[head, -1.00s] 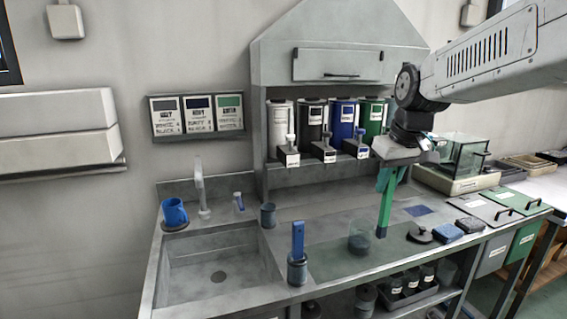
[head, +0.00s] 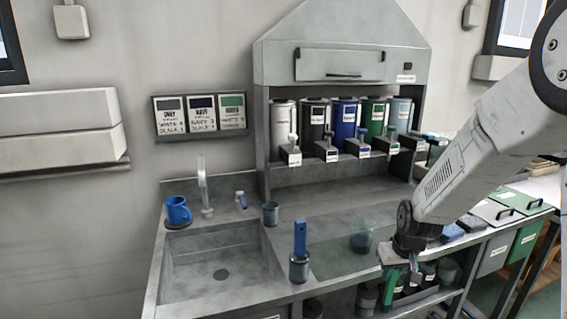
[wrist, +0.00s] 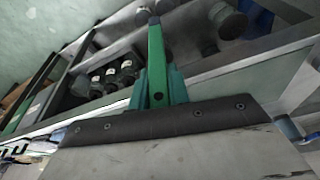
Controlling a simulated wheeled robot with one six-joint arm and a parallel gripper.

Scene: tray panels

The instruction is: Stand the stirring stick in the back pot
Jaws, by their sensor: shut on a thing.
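A nearer pot (head: 299,269) holds an upright blue stick (head: 300,238). My gripper is to the right of and nearer than both pots.
A clear beaker (head: 360,240) stands on the counter left of my arm. The sink (head: 215,270) and blue mug (head: 177,211) are at left. Dark bottles (wrist: 110,75) sit on a shelf below the counter. Paint dispensers line the back.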

